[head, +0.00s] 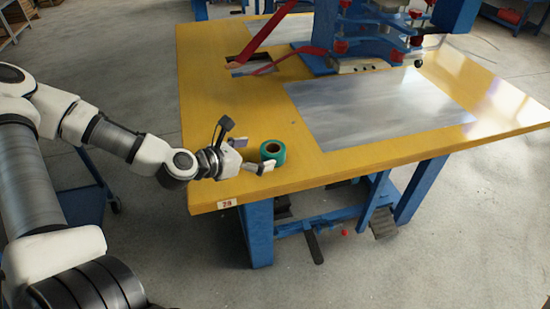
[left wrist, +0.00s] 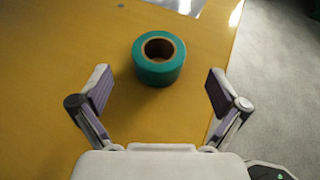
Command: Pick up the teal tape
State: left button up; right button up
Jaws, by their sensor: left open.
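The teal tape (head: 273,152) is a roll with a brown core, lying flat near the front left corner of the yellow table in the head view. In the left wrist view the teal tape (left wrist: 158,58) sits ahead of the fingers, roughly midway between them. My left gripper (head: 251,155) is at the tape's left in the head view. In the left wrist view my left gripper (left wrist: 158,88) is open and empty, its two fingers spread wider than the roll. The fingers do not touch the tape. My right gripper is not in view.
The yellow table (head: 215,120) has a grey metal sheet (head: 375,110) to the right of the tape. A blue machine (head: 375,35) with red parts stands at the back. The tabletop around the tape is clear, and the table's front edge is close.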

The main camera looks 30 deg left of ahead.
aim_at(265, 153)
pick_arm(q)
jog(key=b+x, duration=0.2)
jog(key=x, duration=0.1)
jog(key=b+x, duration=0.1)
jog(key=x, duration=0.2)
jog(key=shift+a+f+b, duration=0.1)
jog(key=shift+f+b, duration=0.25)
jog(key=shift+w, duration=0.2)
jog(key=shift+s+r, duration=0.1)
jog(key=c, duration=1.3)
